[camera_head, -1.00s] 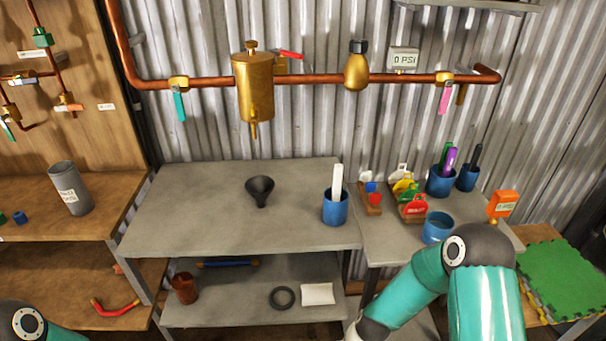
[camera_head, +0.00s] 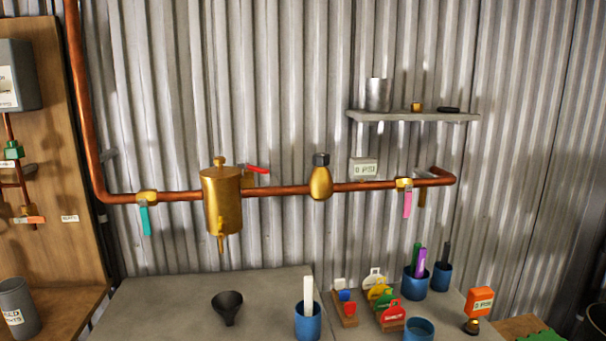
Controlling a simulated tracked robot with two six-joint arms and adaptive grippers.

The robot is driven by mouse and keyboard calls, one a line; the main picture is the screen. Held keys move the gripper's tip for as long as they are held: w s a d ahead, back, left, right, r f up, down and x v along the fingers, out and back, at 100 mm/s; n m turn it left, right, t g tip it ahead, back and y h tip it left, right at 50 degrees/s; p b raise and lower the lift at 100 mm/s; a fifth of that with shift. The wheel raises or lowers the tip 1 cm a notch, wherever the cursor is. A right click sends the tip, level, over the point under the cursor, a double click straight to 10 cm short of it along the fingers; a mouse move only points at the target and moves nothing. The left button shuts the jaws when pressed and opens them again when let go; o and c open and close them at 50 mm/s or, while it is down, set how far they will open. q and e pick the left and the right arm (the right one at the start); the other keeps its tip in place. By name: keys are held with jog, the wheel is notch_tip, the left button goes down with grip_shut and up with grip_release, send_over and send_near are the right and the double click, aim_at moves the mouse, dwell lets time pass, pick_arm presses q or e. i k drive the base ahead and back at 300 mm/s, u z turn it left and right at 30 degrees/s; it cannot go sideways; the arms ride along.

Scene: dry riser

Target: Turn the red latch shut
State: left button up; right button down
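A red latch (camera_head: 258,169) sticks out to the right behind the top of the brass tank (camera_head: 222,202), on a small brass fitting above the copper pipe. It lies near level, tilted slightly down to the right. The tank hides part of its mount, and I cannot tell from this view whether it is shut. Neither of my grippers is in view.
The copper pipe (camera_head: 285,190) also carries a teal-handled valve (camera_head: 145,218), a pink-handled valve (camera_head: 407,203) and a brass bulb (camera_head: 320,182). Below stand a black funnel (camera_head: 227,307) and blue cups (camera_head: 308,322) on the grey table (camera_head: 165,305). A shelf (camera_head: 412,116) juts out at right.

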aim_at(247, 165)
jog(key=z, duration=0.1)
jog(key=k, duration=0.95)
jog(key=u, duration=1.05)
jog(key=i, duration=0.5)
